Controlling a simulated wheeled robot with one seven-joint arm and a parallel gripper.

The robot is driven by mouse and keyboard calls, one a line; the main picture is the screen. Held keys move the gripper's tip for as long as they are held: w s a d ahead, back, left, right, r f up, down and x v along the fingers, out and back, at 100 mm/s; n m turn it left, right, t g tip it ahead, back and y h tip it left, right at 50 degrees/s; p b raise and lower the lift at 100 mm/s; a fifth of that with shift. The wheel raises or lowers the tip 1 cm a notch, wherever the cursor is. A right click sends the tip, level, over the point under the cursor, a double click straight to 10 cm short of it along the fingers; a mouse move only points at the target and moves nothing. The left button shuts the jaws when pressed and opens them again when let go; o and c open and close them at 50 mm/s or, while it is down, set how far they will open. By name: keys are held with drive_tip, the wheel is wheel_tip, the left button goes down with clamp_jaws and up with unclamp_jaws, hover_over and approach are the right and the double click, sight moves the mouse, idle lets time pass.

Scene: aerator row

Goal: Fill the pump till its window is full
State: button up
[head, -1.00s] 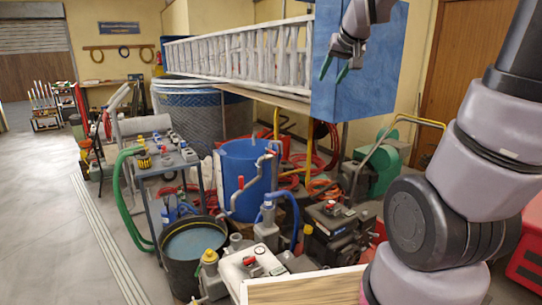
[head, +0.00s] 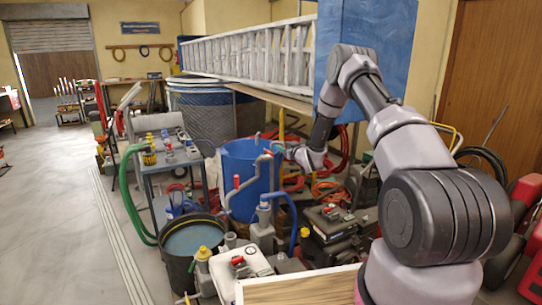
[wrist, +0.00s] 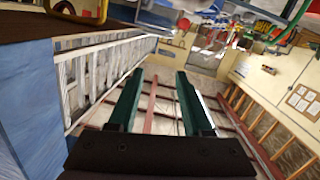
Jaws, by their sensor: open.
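Several pump-like units stand low in the head view, and I cannot tell which one has the window. A grey pump (head: 263,232) with a blue top and a blue hose stands upright in front of the blue barrel. A pale unit with a red knob (head: 242,264) sits nearer, beside a container with a yellow cap (head: 203,254). My gripper (head: 279,148) is open and empty, at the blue barrel's upper right in the picture, above the grey pump. In the wrist view its two green fingers (wrist: 161,75) are apart with nothing between them.
A black tub of water (head: 165,262) stands at the left, near a cart (head: 146,167) and a green hose (head: 128,200). The blue barrel (head: 238,180) and dark machine (head: 331,222) crowd the middle. A ladder (head: 250,52) hangs above. Open floor lies left.

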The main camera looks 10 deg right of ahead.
drive_tip(key=n+y, duration=0.1)
approach(271, 154)
drive_tip(key=w+f, duration=0.1)
drive_tip(key=shift+t, duration=0.4)
drive_tip(key=x, duration=1)
drive_tip(key=shift+w+f, duration=0.1)
drive_tip(key=shift+w, duration=0.15)
clamp_jaws()
idle(0.4)
